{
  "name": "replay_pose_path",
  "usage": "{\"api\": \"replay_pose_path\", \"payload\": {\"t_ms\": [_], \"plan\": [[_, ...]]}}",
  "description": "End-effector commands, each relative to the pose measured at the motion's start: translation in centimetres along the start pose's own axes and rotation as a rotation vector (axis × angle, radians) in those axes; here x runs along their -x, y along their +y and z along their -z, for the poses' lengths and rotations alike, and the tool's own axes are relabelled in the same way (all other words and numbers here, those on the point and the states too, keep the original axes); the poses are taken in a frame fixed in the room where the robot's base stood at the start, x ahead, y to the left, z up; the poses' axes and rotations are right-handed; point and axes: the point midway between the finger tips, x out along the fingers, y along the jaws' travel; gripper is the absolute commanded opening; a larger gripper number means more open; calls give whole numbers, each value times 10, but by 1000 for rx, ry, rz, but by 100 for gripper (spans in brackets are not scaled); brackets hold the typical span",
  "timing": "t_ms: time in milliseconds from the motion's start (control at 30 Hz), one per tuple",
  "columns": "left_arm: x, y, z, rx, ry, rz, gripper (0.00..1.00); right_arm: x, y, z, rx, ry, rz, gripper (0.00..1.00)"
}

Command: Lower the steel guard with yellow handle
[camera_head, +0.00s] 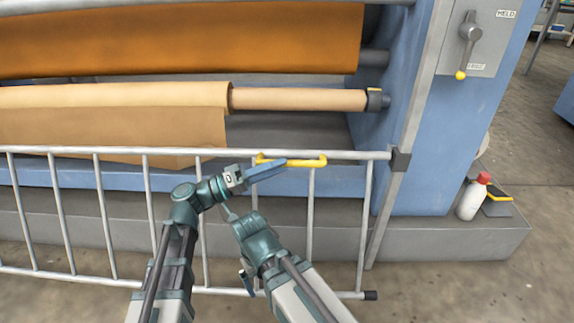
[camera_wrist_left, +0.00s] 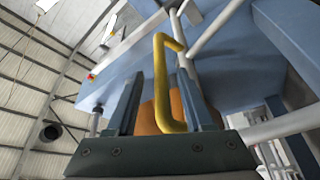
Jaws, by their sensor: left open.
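The steel guard (camera_head: 200,153) is a barred rail standing upright across the front of the press. Its yellow handle (camera_head: 306,162) sits on the top rail, right of the middle. My left gripper (camera_head: 283,163) is at the handle's left part. In the left wrist view, the yellow handle (camera_wrist_left: 160,85) stands between the two open fingers (camera_wrist_left: 158,95), which are apart on either side of it. My right arm is folded low in front of the guard's bars; its fingers cannot be made out.
Rollers with an orange sheet (camera_head: 180,40) and a tan sheet (camera_head: 110,125) lie behind the guard. A lever panel (camera_head: 483,35) is on the blue frame at upper right. A white bottle with a red cap (camera_head: 471,198) stands on the ledge at right. The floor at lower right is clear.

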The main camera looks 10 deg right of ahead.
Motion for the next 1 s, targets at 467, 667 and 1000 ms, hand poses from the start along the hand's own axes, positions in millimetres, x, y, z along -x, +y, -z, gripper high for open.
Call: {"api": "replay_pose_path", "payload": {"t_ms": [467, 667, 1000], "plan": [[96, 18, 11, -1, 2, 1, 52, 0, 0, 0, 0, 0, 0, 100], [111, 20, 13, -1, 1, 1, 52, 0, 0, 0, 0, 0, 0, 100], [113, 21, 13, -1, 0, 0, 52, 0, 0, 0, 0, 0, 0, 100]]}}
